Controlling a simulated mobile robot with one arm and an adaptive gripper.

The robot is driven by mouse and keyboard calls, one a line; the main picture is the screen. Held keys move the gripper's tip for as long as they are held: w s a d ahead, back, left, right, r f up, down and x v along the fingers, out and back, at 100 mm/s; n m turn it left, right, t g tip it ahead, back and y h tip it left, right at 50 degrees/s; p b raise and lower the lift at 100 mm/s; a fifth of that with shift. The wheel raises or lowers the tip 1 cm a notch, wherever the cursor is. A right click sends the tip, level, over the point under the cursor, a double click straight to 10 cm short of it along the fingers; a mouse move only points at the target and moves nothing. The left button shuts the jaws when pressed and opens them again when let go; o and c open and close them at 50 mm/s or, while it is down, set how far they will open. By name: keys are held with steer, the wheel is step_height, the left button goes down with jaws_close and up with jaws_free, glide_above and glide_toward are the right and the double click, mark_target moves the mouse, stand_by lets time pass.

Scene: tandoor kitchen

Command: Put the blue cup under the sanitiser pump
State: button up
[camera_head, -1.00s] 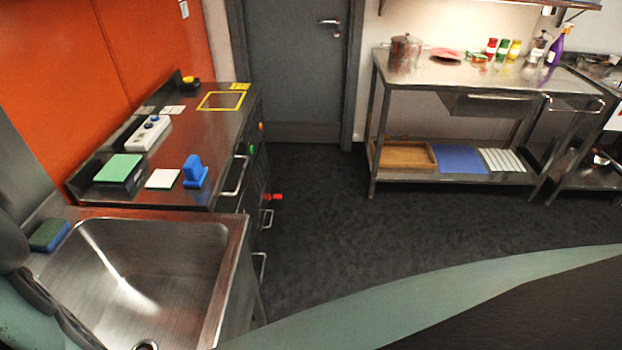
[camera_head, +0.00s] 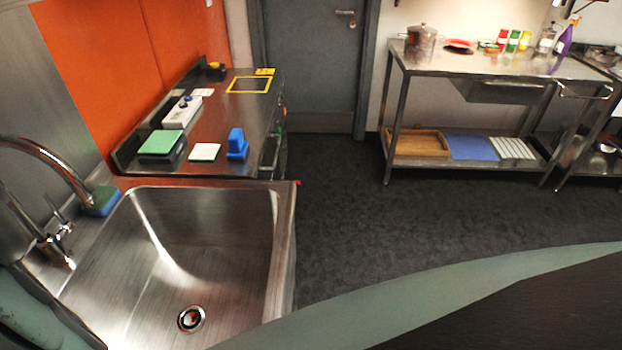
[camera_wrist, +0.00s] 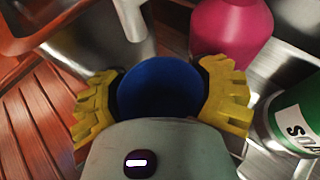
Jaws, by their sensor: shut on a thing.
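In the wrist view my gripper (camera_wrist: 163,95) has its yellow ridged fingers closed on the blue cup (camera_wrist: 160,88), one finger on each side. I look down into the cup's open top; its lower part is hidden by my gripper. A pink rounded bottle (camera_wrist: 230,25) stands just beyond the right finger. A green and white container (camera_wrist: 298,120) with partly cut-off lettering stands at the right edge. I cannot tell which, if either, is the sanitiser; no pump head shows clearly. Neither the cup nor my gripper shows in the head view.
In the wrist view, reddish wooden slats (camera_wrist: 35,125) lie at left and a metal post (camera_wrist: 130,18) stands beyond the cup. The head view shows a sink (camera_head: 205,235), a tap (camera_head: 50,150), a counter with small items (camera_head: 215,115) and a steel table (camera_head: 455,65).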

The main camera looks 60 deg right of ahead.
steer(key=shift+f+b, duration=1.95)
steer(key=shift+b, duration=0.25)
steer(key=shift+r, duration=0.1)
steer(key=o, duration=1.2)
steer(key=shift+d, duration=0.1)
